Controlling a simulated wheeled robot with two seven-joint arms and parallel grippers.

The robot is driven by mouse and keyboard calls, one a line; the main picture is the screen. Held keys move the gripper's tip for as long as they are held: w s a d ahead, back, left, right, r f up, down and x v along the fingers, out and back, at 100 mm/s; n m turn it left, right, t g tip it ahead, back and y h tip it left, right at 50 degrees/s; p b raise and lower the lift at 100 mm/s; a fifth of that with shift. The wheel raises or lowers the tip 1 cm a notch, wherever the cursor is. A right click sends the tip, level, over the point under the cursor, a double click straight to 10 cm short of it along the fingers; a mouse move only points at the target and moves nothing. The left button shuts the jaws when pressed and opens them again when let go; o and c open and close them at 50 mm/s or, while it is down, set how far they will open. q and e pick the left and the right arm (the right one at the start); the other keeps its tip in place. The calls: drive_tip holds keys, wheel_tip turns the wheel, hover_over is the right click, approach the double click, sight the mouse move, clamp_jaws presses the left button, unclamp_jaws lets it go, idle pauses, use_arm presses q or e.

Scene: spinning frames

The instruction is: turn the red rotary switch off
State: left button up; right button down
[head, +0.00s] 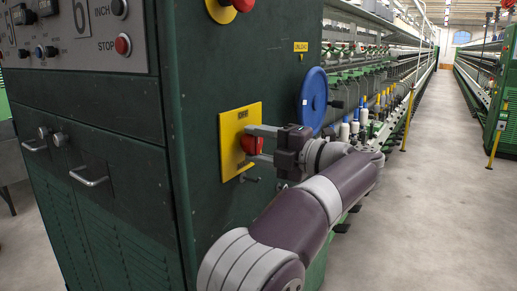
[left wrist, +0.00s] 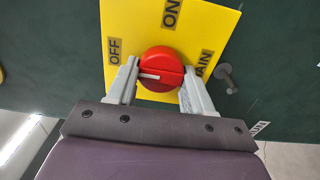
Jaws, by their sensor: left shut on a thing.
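The red rotary switch (head: 248,146) sits on a yellow plate (head: 229,130) on the side of the dark green machine cabinet. My left gripper (head: 254,145) reaches it from the right, with its fingers around the red knob. In the left wrist view, the knob (left wrist: 161,65) lies between the two grey fingertips, shut on it. Its white mark points left, a little below the OFF label (left wrist: 115,50) on the plate (left wrist: 135,30). My right gripper is not in view.
A blue handwheel (head: 312,100) stands right of the plate, above my left arm. A small dark peg (left wrist: 226,78) sticks out beside the plate. The aisle floor (head: 440,200) at the right is clear.

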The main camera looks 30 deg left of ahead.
use_arm(q)
drive_tip(key=shift+f, duration=0.1)
drive_tip(key=o, duration=1)
drive_tip(key=d, duration=0.4)
drive_tip(key=d+p, duration=0.1)
drive_tip(key=d, duration=0.3)
drive_tip(key=s+d, duration=0.1)
drive_tip(key=d, duration=0.3)
drive_tip(key=shift+d+p, duration=0.35)
drive_tip(key=shift+p, duration=0.05)
